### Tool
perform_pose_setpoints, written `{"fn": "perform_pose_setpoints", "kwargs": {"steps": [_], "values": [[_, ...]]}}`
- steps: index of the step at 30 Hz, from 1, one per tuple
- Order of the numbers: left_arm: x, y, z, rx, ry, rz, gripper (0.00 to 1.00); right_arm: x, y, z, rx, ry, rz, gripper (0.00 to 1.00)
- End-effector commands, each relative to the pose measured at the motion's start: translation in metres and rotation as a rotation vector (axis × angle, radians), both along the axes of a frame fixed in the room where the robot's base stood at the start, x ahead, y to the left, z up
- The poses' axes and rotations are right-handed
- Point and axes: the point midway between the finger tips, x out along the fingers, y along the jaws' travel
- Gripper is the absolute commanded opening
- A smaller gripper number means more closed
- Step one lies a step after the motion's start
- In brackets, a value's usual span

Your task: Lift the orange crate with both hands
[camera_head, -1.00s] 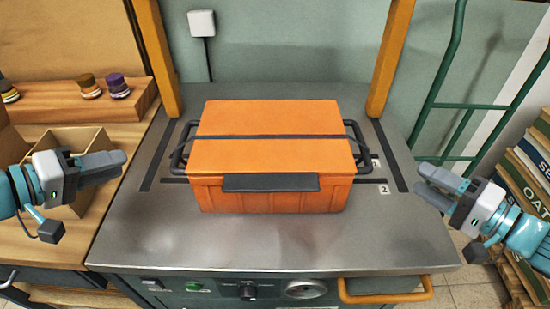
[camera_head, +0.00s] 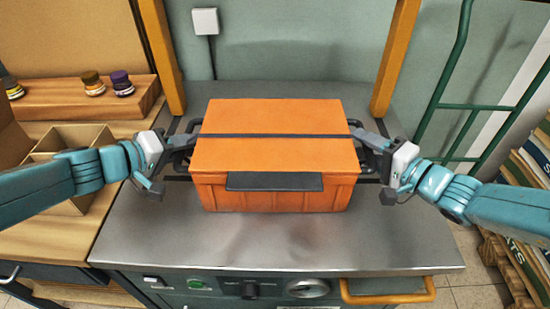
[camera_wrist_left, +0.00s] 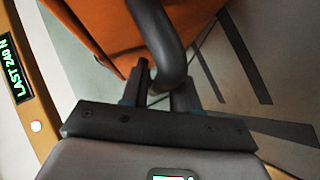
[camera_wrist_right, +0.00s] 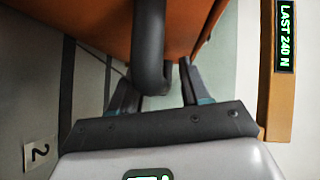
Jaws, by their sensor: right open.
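The orange crate (camera_head: 275,160) stands upright on the grey metal bench top, with a dark strap across its lid and a dark bar handle on each side. My left gripper (camera_head: 180,150) is at the left handle; in the left wrist view the handle (camera_wrist_left: 160,40) passes at its fingers (camera_wrist_left: 162,90), and whether they grip it is unclear. My right gripper (camera_head: 368,146) is at the right handle; in the right wrist view the handle (camera_wrist_right: 149,50) lies between its open fingers (camera_wrist_right: 155,88).
The metal bench top (camera_head: 280,240) is clear in front of the crate. Orange posts (camera_head: 160,55) (camera_head: 395,55) rise behind it on both sides. A wooden shelf with jars (camera_head: 92,82) is at the left. A green hand truck (camera_head: 450,80) and a stack of books (camera_head: 535,160) stand at the right.

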Motion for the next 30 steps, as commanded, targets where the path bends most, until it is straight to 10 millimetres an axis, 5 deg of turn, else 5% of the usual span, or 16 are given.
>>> {"fn": "perform_pose_setpoints", "kwargs": {"steps": [7, 10, 12, 30], "values": [[0.000, 0.000, 0.000, 0.000, 0.000, 0.000, 0.29, 0.000, 0.000, 0.000, -0.001, -0.001, 0.000, 0.47], [0.000, 0.000, 0.000, 0.000, 0.000, 0.000, 0.00, 0.000, 0.000, 0.000, -0.001, -0.001, 0.000, 0.17], [0.000, 0.000, 0.000, 0.000, 0.000, 0.000, 0.00, 0.000, 0.000, 0.000, -0.001, -0.001, 0.000, 0.00], [0.001, 0.000, 0.019, -0.001, -0.003, 0.001, 0.00, 0.000, 0.000, 0.019, 0.001, -0.005, -0.001, 0.00]]}}
